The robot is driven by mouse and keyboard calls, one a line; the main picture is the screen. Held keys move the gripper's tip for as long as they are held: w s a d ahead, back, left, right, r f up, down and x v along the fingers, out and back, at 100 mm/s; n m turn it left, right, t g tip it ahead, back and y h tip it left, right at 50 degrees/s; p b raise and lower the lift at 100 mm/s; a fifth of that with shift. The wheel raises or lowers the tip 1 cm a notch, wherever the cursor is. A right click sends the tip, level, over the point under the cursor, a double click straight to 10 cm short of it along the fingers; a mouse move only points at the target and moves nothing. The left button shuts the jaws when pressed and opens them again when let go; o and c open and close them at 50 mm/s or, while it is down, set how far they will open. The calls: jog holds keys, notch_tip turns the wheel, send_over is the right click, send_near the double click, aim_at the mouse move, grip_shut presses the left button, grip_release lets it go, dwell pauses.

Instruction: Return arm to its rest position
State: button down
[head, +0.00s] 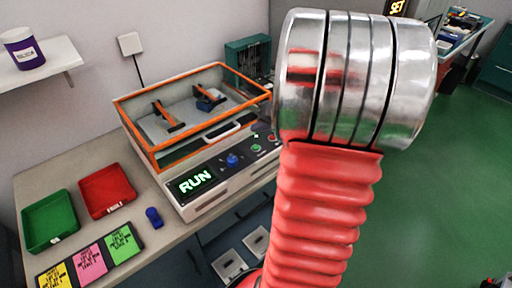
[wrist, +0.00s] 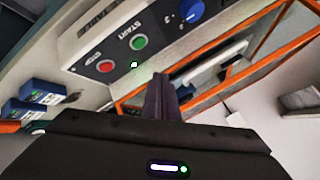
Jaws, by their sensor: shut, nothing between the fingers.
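My arm, with its red bellows and silver joint, rises in the right half of the head view. My gripper is outside the head view. In the wrist view, the dark fingers of my gripper (wrist: 162,92) are shut with nothing between them. Beyond them is the machine's panel, which looks tilted, with a green START button (wrist: 138,42), a red button (wrist: 105,66) and a blue knob (wrist: 190,10). I cannot tell the exact gap between fingertips and panel. In the head view, the machine's display (head: 195,181) reads RUN.
The machine's orange-framed clear cover (head: 152,156) encloses two orange-and-black items. A green tray (head: 50,222), a red tray (head: 107,192), a small blue object (head: 153,217) and coloured cards (head: 90,260) lie left on the bench. Green floor (head: 440,190) is open at right.

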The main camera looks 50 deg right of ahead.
dwell(0.7)
jog(key=s+a, duration=0.1)
jog(key=s+a+f+m+g, duration=0.1)
jog(key=s+a+f+m+y, duration=0.1)
jog(key=shift+s+a+f+g, duration=0.1)
jog(key=shift+a+f+g, duration=0.15)
jog(key=shift+a+g, duration=0.1)
jog(key=s+a+r+n, duration=0.2)
jog(key=a+r+n, duration=0.1)
jog(key=a, duration=0.7)
jog(key=s+a+r+n+g, duration=0.1)
jog(key=s+a+r+n, duration=0.2)
jog(key=a, duration=0.8)
jog(key=s+a+r+n+g, duration=0.1)
jog(key=s+a+r+n, duration=0.2)
jog(key=a, duration=0.8)
notch_tip(320, 180, up, 2)
jog(key=shift+s+r+n+h, duration=0.25)
jog(key=shift+n+h, duration=0.15)
jog(key=shift+n, duration=0.7)
